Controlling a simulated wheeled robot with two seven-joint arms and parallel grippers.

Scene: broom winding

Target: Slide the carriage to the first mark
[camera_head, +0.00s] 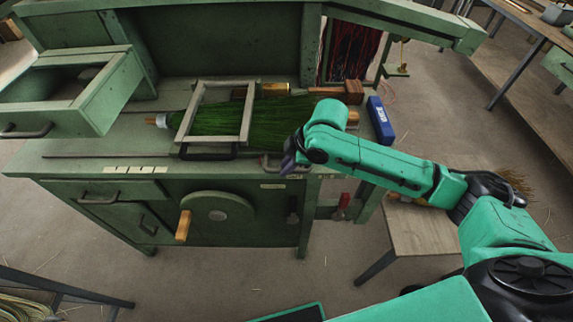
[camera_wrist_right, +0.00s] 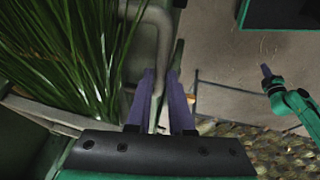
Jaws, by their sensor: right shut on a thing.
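The green broom bristles (camera_head: 272,117) lie along the bench top, with the handle end to the left. Several pale marks (camera_head: 128,169) sit on the bench's front edge, left of the frame. My right gripper (camera_head: 288,162) is at the front edge, right of the frame. In the right wrist view its purple fingers (camera_wrist_right: 161,100) are shut on a grey curved handle (camera_wrist_right: 150,50). My left gripper (camera_wrist_right: 267,74) shows small there; its opening is unclear.
An open drawer box (camera_head: 112,88) stands at the bench's left. A blue block (camera_head: 380,120) and brown wooden block (camera_head: 354,92) lie right of the bristles. A wheel with a wooden knob (camera_head: 184,226) is on the bench front. A low table (camera_head: 418,230) stands at right.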

